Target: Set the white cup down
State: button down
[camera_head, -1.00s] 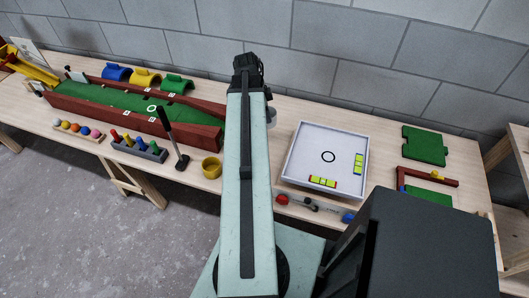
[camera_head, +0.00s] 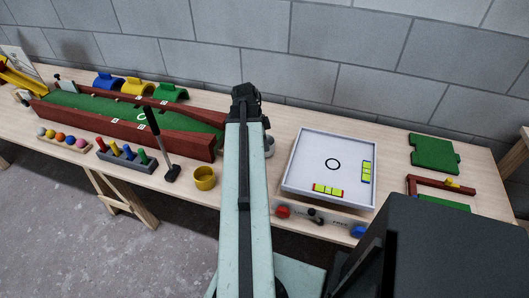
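My arm reaches away from me over the table, and my gripper (camera_head: 247,100) is at its far end, seen from behind. A pale rounded thing that I take for the white cup (camera_head: 270,146) shows just right of the arm, left of the white tray. The arm hides most of it. My fingers are hidden too, but the cup keeps its place beside my gripper between the frames, so it appears held. I cannot tell whether its base touches the table (camera_head: 290,117).
A white square tray (camera_head: 286,186) with yellow-green blocks lies right of the arm. Left are a yellow cup (camera_head: 204,179), a black-handled mallet (camera_head: 172,174), a peg block (camera_head: 126,160) and a red-walled green lane (camera_head: 110,130). Bare wood shows behind the tray.

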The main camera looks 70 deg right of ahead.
notch_tip(320, 180, down, 2)
jog(key=shift+f+b, duration=0.1)
jog(key=shift+b, duration=0.3)
jog(key=shift+r, duration=0.3)
jog(key=shift+f, duration=0.2)
jog(key=c, duration=1.7)
grip_release()
jog(key=p+v, duration=1.2)
jog(key=shift+r, duration=0.15)
